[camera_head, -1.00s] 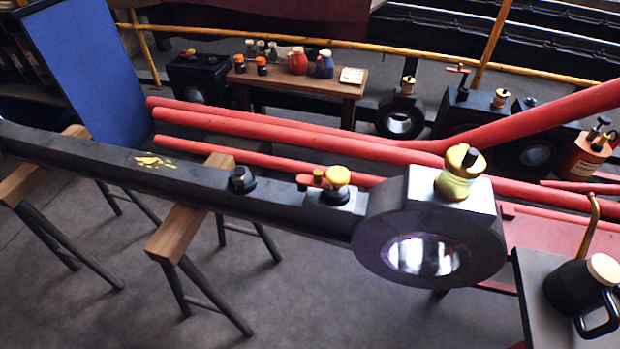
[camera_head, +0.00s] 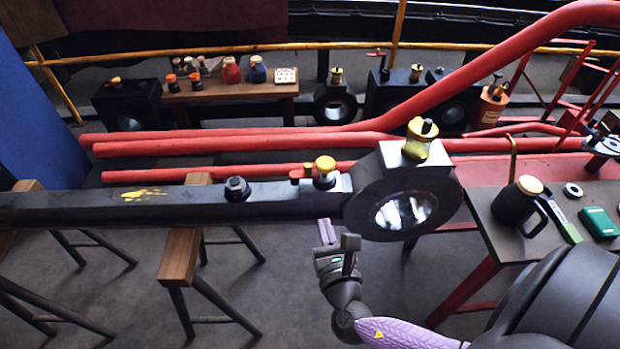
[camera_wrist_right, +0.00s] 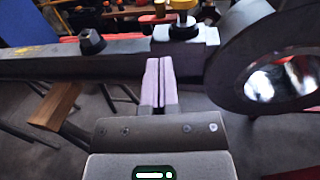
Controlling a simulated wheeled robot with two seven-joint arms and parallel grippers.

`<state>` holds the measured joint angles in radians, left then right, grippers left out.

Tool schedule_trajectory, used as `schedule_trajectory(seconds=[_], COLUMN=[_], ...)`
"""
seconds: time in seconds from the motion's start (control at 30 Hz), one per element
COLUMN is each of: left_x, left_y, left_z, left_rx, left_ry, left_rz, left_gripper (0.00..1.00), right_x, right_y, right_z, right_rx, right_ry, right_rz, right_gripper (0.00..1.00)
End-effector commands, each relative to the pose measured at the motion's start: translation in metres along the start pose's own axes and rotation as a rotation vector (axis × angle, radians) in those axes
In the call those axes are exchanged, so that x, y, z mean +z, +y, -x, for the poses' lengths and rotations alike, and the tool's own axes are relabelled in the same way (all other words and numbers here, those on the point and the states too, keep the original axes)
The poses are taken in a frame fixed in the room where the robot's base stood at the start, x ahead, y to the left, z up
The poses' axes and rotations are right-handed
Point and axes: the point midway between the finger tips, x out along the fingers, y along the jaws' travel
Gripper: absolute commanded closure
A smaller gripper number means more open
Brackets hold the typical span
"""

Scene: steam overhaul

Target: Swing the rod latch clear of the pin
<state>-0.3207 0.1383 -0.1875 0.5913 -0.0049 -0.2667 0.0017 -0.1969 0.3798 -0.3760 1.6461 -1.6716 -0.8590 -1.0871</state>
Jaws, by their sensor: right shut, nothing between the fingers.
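The black rod (camera_head: 130,208) lies across the view, its big round end (camera_head: 420,190) at the right. On top, near that end, a small red latch lever (camera_head: 301,174) sits beside a yellow-capped pin (camera_head: 324,167). Whether the lever touches the pin is too small to tell. My right gripper (camera_head: 338,234) is just in front of and below the rod, left of the round end. In the right wrist view its fingers (camera_wrist_right: 160,70) are together and empty, apart from the latch. My left gripper is out of view.
A black knob (camera_head: 237,188) stands on the rod, left of the latch. Wooden-topped trestles (camera_head: 178,255) stand under the rod. Red pipes (camera_head: 230,146) run behind it. A side table (camera_head: 480,215) with a black can (camera_head: 515,202) stands at the right.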

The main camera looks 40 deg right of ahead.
Motion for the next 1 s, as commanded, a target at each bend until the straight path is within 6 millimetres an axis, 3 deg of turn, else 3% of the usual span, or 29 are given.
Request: schedule_trajectory(seconds=[0.53,0.7,1.0], left_x=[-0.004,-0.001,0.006], left_y=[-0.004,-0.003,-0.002], left_z=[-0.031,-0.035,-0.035], left_rx=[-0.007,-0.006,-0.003], left_ry=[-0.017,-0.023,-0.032], left_rz=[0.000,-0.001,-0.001], left_gripper=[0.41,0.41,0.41], right_x=[-0.003,-0.002,0.000], right_y=[-0.001,0.000,0.000], right_z=[-0.112,-0.127,-0.130], right_rx=[-0.001,-0.001,0.000], right_ry=[0.000,0.001,0.001], right_rz=[0.000,-0.001,-0.001], right_gripper=[1.00,1.00,1.00])
